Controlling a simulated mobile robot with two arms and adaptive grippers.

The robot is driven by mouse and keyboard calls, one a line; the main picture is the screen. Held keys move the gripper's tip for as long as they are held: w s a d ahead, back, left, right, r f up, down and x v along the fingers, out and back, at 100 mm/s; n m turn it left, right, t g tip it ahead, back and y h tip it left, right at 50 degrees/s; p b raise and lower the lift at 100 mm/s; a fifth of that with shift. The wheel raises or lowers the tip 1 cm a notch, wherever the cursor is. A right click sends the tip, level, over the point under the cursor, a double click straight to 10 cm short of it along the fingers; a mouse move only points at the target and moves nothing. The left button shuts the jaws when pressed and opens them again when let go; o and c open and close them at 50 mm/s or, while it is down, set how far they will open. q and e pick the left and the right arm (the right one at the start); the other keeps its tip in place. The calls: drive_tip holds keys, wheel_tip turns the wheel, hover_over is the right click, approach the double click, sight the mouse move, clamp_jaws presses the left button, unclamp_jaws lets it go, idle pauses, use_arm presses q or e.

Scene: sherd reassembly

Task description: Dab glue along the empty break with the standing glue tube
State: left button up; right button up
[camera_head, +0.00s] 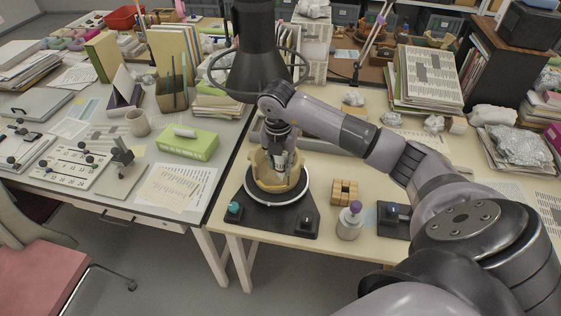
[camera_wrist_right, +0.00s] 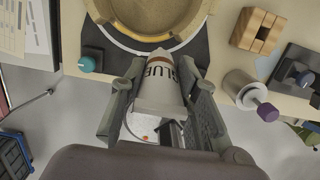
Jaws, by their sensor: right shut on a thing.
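My right gripper (camera_wrist_right: 160,95) is shut on the glue tube (camera_wrist_right: 160,80), a white tube with "GLUE" in dark letters. Its tapered end points at the vessel wall in the right wrist view; whether it touches cannot be told. The tan, open vessel (camera_wrist_right: 130,15) stands on a turntable with a white ring (camera_head: 278,200) and a black base (camera_head: 264,217). In the head view my right gripper (camera_head: 284,152) is over the vessel (camera_head: 262,172) and partly hides it. The break's edge is not clear behind the gripper. My left gripper is not in view.
A teal knob (camera_head: 234,209) sits on the base's left corner. To the right stand a slotted wooden block (camera_head: 344,192), a purple-topped bottle (camera_head: 350,222) and a black stand with a knob (camera_head: 393,215). A green box (camera_head: 187,143) lies on the left table.

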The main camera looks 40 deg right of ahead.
sight(280, 158)
drive_tip(key=shift+s+a+r+p, duration=0.1)
drive_tip(key=shift+r+p, duration=0.4)
drive_tip(key=shift+r, duration=0.25)
drive_tip(key=shift+s+a+r+p, duration=0.15)
drive_tip(key=shift+r+p, duration=0.35)
drive_tip(key=shift+r, duration=0.25)
drive_tip(key=shift+s+a+r+p, duration=0.1)
drive_tip(key=shift+r+p, duration=0.4)
drive_tip(key=shift+r, duration=0.25)
